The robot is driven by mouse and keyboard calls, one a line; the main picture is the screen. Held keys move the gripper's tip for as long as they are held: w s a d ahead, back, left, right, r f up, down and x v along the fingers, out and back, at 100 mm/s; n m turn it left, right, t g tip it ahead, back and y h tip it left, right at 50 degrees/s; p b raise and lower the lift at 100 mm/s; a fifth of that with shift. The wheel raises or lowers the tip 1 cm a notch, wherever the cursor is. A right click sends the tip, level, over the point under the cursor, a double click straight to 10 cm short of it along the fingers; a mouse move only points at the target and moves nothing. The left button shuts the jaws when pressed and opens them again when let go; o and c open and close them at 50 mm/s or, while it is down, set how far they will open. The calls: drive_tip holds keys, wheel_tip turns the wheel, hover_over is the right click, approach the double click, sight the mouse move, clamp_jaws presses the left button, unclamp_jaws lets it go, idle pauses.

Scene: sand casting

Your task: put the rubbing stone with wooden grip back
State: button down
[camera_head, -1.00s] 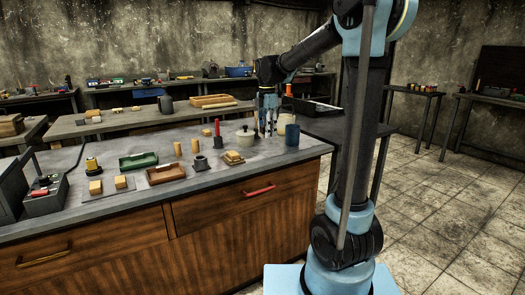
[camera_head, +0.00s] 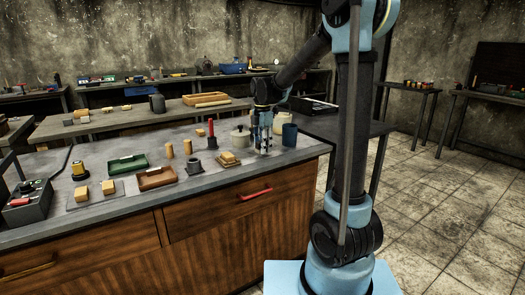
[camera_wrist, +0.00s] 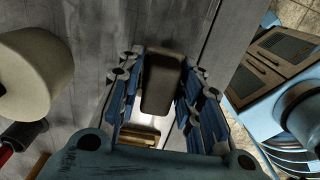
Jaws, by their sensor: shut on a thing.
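The bench's front right corner (camera_head: 300,157) is bare.

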drive_tip(key=shift+f, duration=0.85)
drive_tip(key=c, duration=1.1)
unclamp_jaws()
